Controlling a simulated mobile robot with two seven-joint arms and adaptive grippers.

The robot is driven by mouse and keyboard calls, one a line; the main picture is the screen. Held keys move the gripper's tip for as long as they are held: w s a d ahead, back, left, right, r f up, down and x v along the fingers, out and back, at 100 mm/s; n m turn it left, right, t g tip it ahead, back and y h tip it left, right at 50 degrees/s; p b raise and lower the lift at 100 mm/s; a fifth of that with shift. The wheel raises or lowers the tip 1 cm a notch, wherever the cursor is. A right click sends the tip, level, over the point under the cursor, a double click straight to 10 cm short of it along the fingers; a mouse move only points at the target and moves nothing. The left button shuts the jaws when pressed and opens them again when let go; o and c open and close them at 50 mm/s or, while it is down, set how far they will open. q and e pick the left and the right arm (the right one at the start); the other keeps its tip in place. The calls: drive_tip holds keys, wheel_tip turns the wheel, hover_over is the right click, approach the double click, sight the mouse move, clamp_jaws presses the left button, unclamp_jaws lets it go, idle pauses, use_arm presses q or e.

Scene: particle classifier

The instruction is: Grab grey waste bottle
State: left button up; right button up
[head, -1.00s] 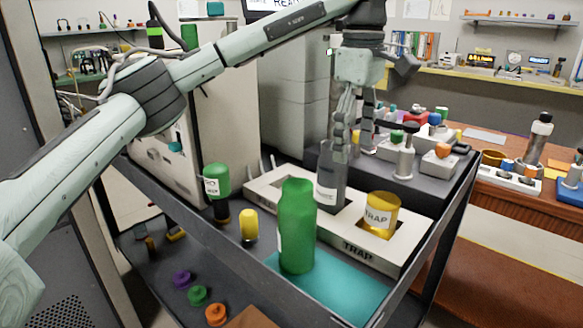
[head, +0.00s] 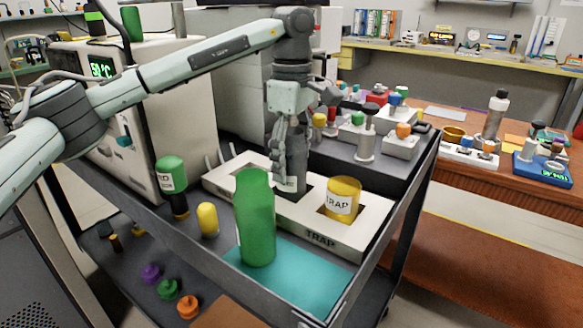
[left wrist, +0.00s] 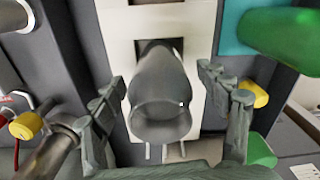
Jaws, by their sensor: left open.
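The grey waste bottle (head: 291,178) stands upright in a slot of the white trap rack (head: 318,238), with a pale label low on its front. My left gripper (head: 284,158) is over it from above, its fingers hiding much of the bottle in the head view. In the left wrist view the bottle (left wrist: 160,95) stands between the two open fingers of my left gripper (left wrist: 160,80), with a gap visible on each side. My right gripper is not in view.
A green bottle (head: 255,220) stands on the teal mat (head: 310,278) in front of the rack. A yellow trap jar (head: 342,200) sits in the rack's right slot. A green-capped bottle (head: 171,180) and a yellow vial (head: 208,220) stand to the left.

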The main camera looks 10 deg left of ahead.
use_arm(q)
drive_tip(key=shift+c, duration=1.2)
drive_tip(key=c, duration=1.1)
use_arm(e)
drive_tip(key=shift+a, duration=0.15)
use_arm(q)
drive_tip(key=shift+r, duration=0.1)
